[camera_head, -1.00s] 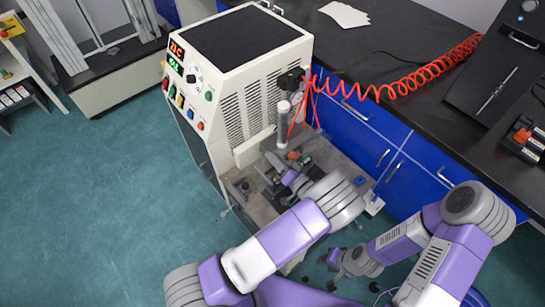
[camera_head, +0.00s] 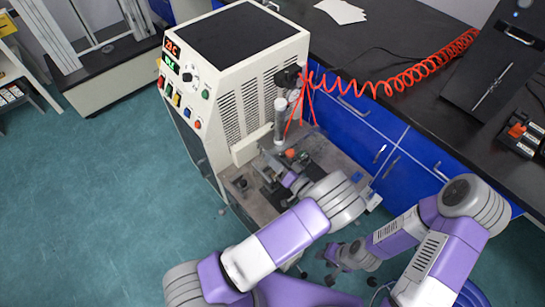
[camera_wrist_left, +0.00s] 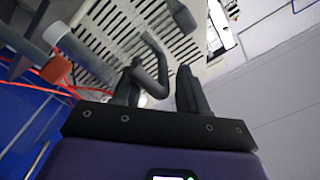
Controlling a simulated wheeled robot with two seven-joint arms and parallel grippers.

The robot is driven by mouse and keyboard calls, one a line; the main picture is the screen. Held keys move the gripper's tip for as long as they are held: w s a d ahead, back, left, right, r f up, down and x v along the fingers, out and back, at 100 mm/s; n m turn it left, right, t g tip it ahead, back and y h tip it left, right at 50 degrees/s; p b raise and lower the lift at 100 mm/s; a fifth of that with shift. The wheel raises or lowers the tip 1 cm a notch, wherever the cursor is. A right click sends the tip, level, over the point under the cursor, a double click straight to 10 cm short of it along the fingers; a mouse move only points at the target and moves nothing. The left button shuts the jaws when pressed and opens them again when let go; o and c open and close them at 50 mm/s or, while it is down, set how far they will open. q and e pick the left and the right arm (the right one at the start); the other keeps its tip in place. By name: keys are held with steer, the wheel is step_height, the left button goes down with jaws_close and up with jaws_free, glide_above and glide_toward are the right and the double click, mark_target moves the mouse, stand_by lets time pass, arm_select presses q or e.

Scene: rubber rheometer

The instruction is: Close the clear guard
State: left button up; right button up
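The rheometer (camera_head: 235,95) is a tall cream machine with a low grey work deck (camera_head: 335,160) at its front. I cannot clearly make out the clear guard in either view. My left gripper (camera_head: 272,172) is low over the deck, partly hidden by its own wrist. In the left wrist view its dark fingers (camera_wrist_left: 160,75) stand apart. A dark grey bent bar (camera_wrist_left: 158,62) shows between them, close to the left finger; I cannot tell whether they touch. My right gripper (camera_head: 325,268) hangs right of the deck, with its fingertips apart and empty.
A coiled red hose (camera_head: 415,75) runs over the black bench (camera_head: 400,35), above blue cabinets (camera_head: 365,125). Green floor (camera_head: 100,200) is free on the left.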

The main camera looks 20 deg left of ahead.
arm_select(q)
steer(key=v, duration=0.6)
steer(key=shift+s+p, duration=0.15)
steer(key=shift+p, duration=0.25)
steer(key=shift+d, duration=0.1)
